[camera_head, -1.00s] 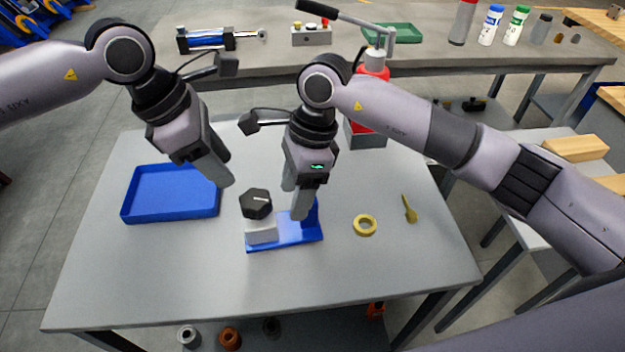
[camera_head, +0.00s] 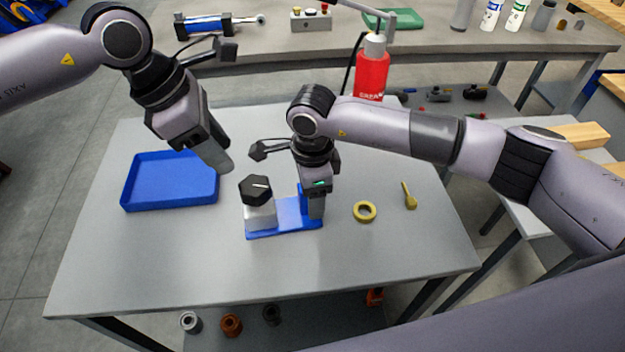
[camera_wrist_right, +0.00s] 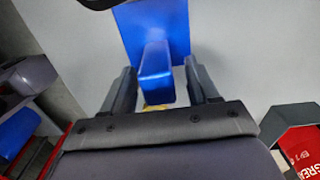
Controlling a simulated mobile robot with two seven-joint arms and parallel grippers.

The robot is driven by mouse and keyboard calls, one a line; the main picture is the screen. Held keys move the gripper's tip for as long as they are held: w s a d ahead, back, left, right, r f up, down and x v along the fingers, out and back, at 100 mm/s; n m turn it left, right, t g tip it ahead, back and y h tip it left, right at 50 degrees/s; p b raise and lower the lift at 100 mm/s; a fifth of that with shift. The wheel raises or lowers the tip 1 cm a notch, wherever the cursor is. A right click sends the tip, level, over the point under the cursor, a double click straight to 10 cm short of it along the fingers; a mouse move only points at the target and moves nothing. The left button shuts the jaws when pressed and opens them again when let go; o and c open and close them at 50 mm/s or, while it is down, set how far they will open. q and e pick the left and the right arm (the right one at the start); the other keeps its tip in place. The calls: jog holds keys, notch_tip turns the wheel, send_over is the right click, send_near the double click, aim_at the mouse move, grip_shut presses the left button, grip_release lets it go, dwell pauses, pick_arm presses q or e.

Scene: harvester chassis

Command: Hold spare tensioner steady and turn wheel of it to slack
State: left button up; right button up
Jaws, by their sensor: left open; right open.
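The spare tensioner stands on the grey table, with a flat blue base (camera_head: 290,214), a pale block (camera_head: 260,216) at its left end and a blue upright at its right end. A black wheel (camera_head: 256,189) with a white mark sits on top of the block. My right gripper (camera_head: 316,212) is open and low at the right end. In the right wrist view, the blue upright (camera_wrist_right: 155,72) lies between its open fingers, with gaps on both sides. My left gripper (camera_head: 220,165) is open and empty, above the table, up and left of the wheel.
A blue tray (camera_head: 170,182) lies at the left of the table. A yellow ring (camera_head: 364,211) and a yellow key-like piece (camera_head: 409,195) lie to the right. A red grease container (camera_head: 372,72) stands behind. The front of the table is clear.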

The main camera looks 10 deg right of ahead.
jog(key=shift+f, duration=0.2)
grip_shut()
jog(key=shift+r, duration=0.1)
dwell(1.2)
